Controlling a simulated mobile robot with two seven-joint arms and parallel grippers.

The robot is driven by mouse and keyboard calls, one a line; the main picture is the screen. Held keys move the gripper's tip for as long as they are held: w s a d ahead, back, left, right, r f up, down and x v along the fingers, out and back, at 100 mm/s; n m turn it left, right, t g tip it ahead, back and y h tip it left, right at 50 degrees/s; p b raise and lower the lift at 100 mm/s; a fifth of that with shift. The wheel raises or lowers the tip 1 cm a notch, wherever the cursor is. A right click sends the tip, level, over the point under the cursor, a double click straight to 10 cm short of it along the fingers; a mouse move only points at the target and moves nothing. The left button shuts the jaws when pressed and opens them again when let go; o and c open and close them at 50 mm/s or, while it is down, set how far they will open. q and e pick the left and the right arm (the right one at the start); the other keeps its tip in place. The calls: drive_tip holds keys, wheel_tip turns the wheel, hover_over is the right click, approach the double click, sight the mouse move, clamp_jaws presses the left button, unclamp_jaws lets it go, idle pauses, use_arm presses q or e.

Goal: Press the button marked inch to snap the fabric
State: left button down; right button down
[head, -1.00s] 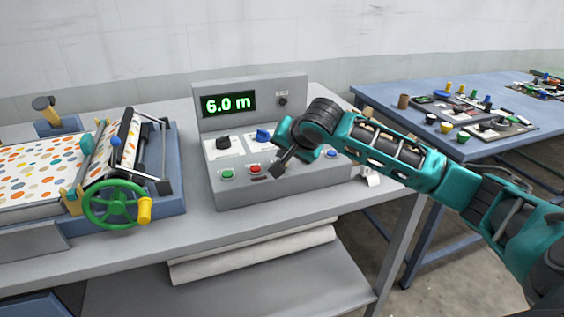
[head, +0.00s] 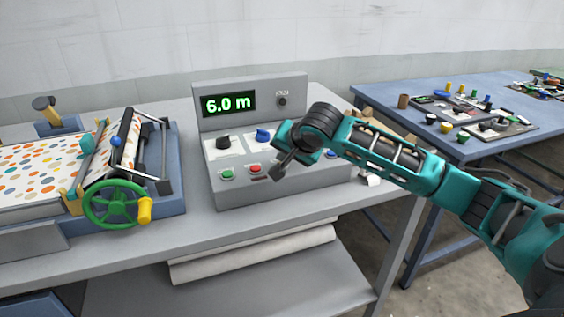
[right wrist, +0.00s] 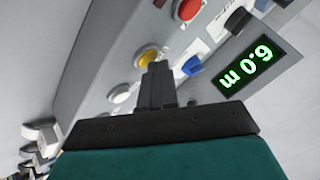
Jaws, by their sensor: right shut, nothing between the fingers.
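The grey control box (head: 284,200) stands on the grey table and its display (head: 228,104) reads 6.0 m. A green button (head: 228,174), a red button (head: 255,169) and a blue button (head: 331,154) show on its front; the button labels are too small to read. My right gripper (head: 276,174) is shut and empty, with its tips at the box front, right of the red button. In the right wrist view its shut fingers (right wrist: 157,72) are close to a yellow button (right wrist: 148,56); I cannot tell whether they touch. The spotted fabric (head: 35,170) lies in the press at left.
A black knob (head: 223,142) and a blue knob (head: 263,136) sit above the buttons. A white button (right wrist: 122,93) is beside the yellow one. The press has a green handwheel (head: 115,204). A blue table (head: 385,97) with loose parts stands at right.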

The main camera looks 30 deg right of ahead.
drive_tip(key=shift+r+p, duration=0.8)
drive_tip(key=shift+p, duration=0.3)
wheel_tip(320, 180, up, 3)
drive_tip(key=shift+f+p, duration=0.2)
drive_tip(key=shift+p, duration=0.3)
drive_tip(key=shift+r, duration=1.2)
